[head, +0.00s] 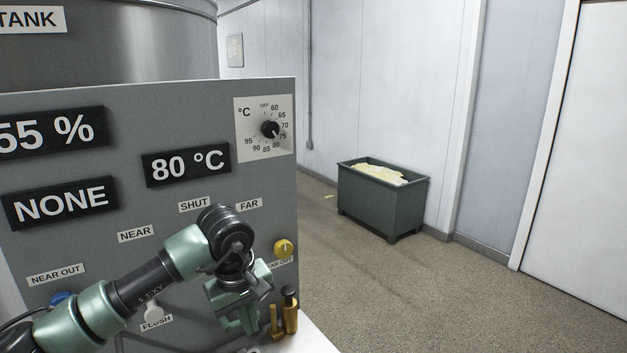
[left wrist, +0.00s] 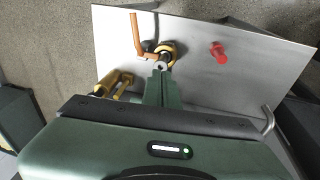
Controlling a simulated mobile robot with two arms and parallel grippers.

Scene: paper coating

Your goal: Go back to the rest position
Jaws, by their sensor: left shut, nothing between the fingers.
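My left gripper (head: 240,325) is in front of the lower right part of the grey control panel (head: 190,105), pointing downward. Its fingers are shut with nothing between them; they also show in the left wrist view (left wrist: 162,75), close to a brass ring fitting (left wrist: 168,47) on a pale plate (left wrist: 245,85). I cannot tell whether they touch it. My left arm crosses the panel's lower labels and partly hides them. My right gripper is not in view.
The wrist view shows a red knob (left wrist: 218,53) and copper pipe (left wrist: 138,35). A green bin (head: 380,205) stands by the wall; the floor between is clear.

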